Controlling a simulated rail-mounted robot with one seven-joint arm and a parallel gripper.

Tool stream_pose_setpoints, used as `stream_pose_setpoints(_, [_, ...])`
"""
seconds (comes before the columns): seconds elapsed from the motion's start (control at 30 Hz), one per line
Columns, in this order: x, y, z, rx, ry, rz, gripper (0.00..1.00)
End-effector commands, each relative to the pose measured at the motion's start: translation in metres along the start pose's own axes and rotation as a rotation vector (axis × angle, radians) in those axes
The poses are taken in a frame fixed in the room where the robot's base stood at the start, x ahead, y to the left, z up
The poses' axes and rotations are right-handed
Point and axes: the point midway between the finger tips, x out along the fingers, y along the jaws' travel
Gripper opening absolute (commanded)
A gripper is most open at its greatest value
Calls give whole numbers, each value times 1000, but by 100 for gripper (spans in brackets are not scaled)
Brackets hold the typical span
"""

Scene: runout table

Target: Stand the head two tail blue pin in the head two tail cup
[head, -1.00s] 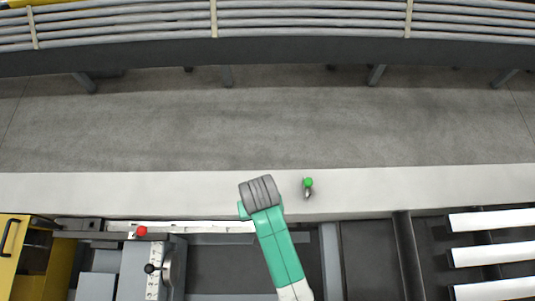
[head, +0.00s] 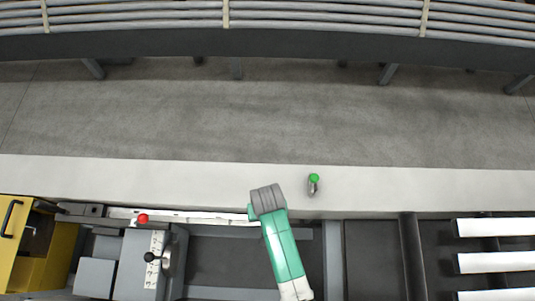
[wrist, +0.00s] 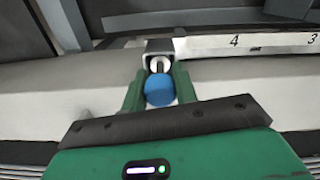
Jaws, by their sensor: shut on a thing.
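In the wrist view the blue pin (wrist: 159,90) shows as a round blue end between the two green fingers. My gripper (wrist: 158,84) is shut on it. Just beyond the blue end, a small pale round part (wrist: 160,63) shows inside a dark grey bracket (wrist: 158,46). I cannot tell whether this is part of the pin or the cup, nor whether they touch. In the head view my arm reaches over the pale ledge (head: 120,180), and its wrist hides the fingers and the pin. No cup can be made out clearly there.
A green-topped metal piece (head: 314,180) stands on the ledge right of my wrist. A red knob (head: 142,218), a grey machine block (head: 150,260) and a yellow cabinet (head: 50,260) are at lower left. White bars (head: 495,262) lie at lower right. A numbered scale (wrist: 250,42) shows in the wrist view.

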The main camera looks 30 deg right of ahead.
Motion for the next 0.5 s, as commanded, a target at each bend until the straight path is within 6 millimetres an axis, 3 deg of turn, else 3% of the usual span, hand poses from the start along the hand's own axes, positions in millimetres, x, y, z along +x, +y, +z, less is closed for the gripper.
stream_pose_setpoints(0.23, [2,0,0,0,1,0,3])
stream_pose_setpoints(0.27, [1,0,0,0,1,0,34])
stream_pose_setpoints(0.3, [1,0,0,-1,1,0,42])
stream_pose_setpoints(0.37, [1,0,0,-1,1,0,50])
stream_pose_setpoints(0.5, [1,0,0,-1,0,0,50])
